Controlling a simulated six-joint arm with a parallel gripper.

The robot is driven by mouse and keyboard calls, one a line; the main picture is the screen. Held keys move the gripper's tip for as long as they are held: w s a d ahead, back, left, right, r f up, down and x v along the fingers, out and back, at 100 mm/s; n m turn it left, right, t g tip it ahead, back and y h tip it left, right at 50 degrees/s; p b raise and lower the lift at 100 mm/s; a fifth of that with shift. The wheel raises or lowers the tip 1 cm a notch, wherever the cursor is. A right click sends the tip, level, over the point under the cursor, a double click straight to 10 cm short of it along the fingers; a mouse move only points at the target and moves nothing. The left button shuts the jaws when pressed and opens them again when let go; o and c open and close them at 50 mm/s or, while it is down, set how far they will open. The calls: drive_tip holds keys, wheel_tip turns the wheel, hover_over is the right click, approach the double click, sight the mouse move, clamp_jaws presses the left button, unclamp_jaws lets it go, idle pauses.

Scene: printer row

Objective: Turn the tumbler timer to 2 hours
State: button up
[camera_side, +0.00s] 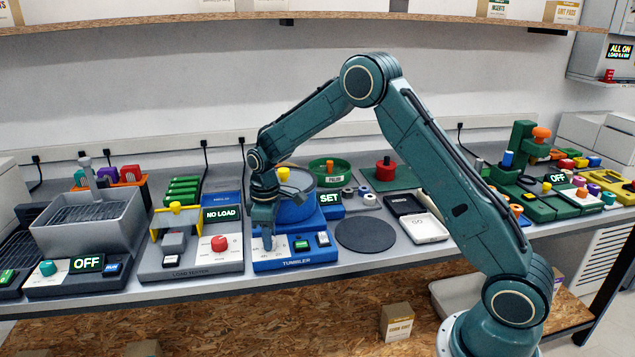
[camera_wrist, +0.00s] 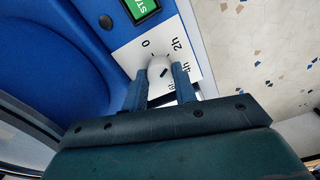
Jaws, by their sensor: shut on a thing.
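The blue tumbler (camera_side: 297,262) stands at the front of the bench, with a SET display (camera_side: 328,199) lit behind its drum. My gripper (camera_side: 267,240) points down at the left of its front panel. In the wrist view my gripper (camera_wrist: 161,78) is shut on the white timer knob (camera_wrist: 159,65), one finger on each side. The dial plate (camera_wrist: 138,52) shows 0 and 2h, with more hour marks partly hidden by the fingers. A short dark line shows on the knob; which mark it points to I cannot tell. The green START button (camera_wrist: 141,7) is close by.
A dark round pad (camera_side: 365,235) lies to the right. Black and white trays (camera_side: 426,228) lie beyond it. Bare bench runs along the front edge.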

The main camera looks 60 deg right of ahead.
drive_tip(key=o, duration=1)
drive_tip(key=shift+r, duration=0.15)
drive_tip(key=shift+r, duration=6.8)
